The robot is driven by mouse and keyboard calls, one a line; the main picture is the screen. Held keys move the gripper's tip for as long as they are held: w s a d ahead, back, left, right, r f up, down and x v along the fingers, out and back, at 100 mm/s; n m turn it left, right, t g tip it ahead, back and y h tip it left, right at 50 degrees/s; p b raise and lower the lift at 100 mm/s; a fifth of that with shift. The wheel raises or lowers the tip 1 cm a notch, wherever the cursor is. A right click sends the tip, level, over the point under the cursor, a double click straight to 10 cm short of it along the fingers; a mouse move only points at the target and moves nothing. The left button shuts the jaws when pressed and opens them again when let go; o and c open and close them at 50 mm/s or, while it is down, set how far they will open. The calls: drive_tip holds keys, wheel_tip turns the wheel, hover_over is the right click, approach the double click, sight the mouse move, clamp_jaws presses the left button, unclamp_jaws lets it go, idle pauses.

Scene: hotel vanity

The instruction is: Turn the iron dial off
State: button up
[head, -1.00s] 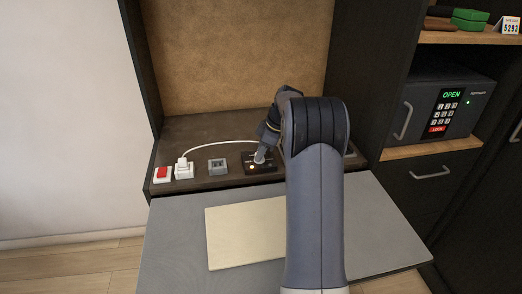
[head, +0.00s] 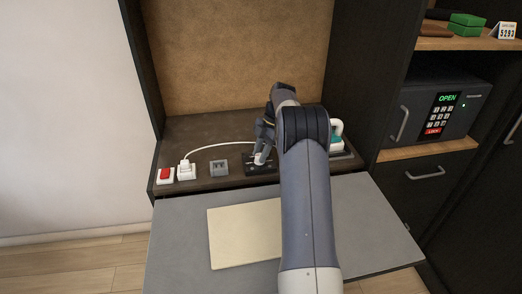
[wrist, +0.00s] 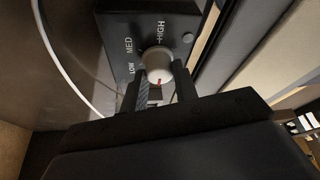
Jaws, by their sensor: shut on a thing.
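The iron dial (wrist: 157,61) is a round grey knob with a red mark on a dark control box (wrist: 118,45) lettered LOW, MED and HIGH. The red mark faces toward my gripper, away from the MED and HIGH words. My gripper (wrist: 162,84) is shut on the dial, one finger on each side of it. A small round lamp (wrist: 187,38) on the box looks grey and unlit. In the head view my gripper (head: 263,154) is over the box (head: 256,168) on the counter, and my arm hides part of the area. Any OFF lettering is hidden or out of view.
A teal and white iron (head: 337,138) stands right of my arm. Left of the box are a grey switch (head: 219,168), a white plug (head: 185,170) with a cord, and a red switch (head: 165,175). A cream board (head: 240,235) lies in front.

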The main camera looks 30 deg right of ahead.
idle(0.3)
drive_tip(key=o, duration=1)
drive_tip(key=p+v, duration=0.1)
drive_tip(key=v, duration=0.9)
drive_tip(key=shift+w+d+r, duration=0.1)
drive_tip(key=shift+d+r, duration=0.1)
drive_tip(key=shift+r, duration=0.15)
drive_tip(key=shift+b+x, duration=0.5)
drive_tip(key=shift+x, duration=4.9)
drive_tip(key=shift+r, duration=0.1)
